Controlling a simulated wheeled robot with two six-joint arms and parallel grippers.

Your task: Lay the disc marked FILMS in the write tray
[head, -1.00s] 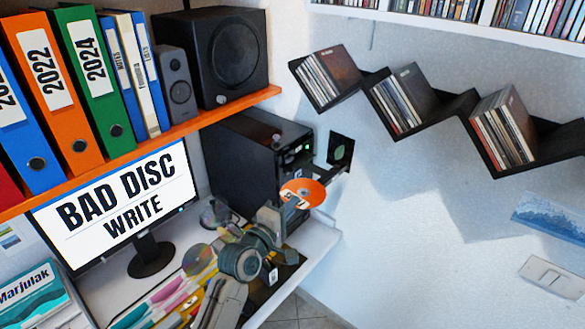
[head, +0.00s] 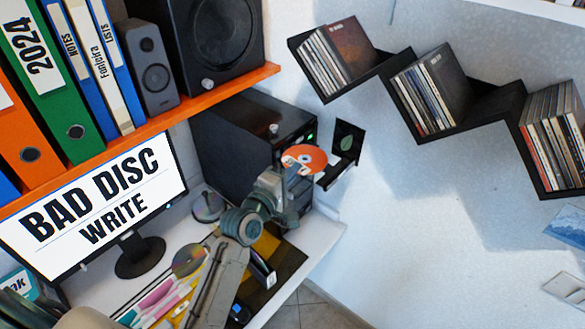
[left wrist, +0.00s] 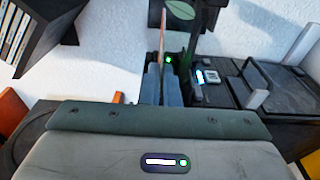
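My left gripper (head: 295,174) is shut on an orange disc (head: 306,157) with white marks that I cannot read. In the left wrist view the disc (left wrist: 162,42) shows edge-on between the fingers. The disc is beside the front of a black computer tower (head: 235,145). A dark tray-like part (head: 335,172) juts out there, below a black panel with a green leaf (head: 347,141). The disc overlaps this area in the head view; I cannot tell whether it touches the tray. My right gripper is not in view.
A monitor (head: 95,215) reads "BAD DISC WRITE". A black zigzag shelf (head: 400,105) with cases hangs on the right wall. An orange shelf (head: 150,125) with binders and speakers overhangs the desk.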

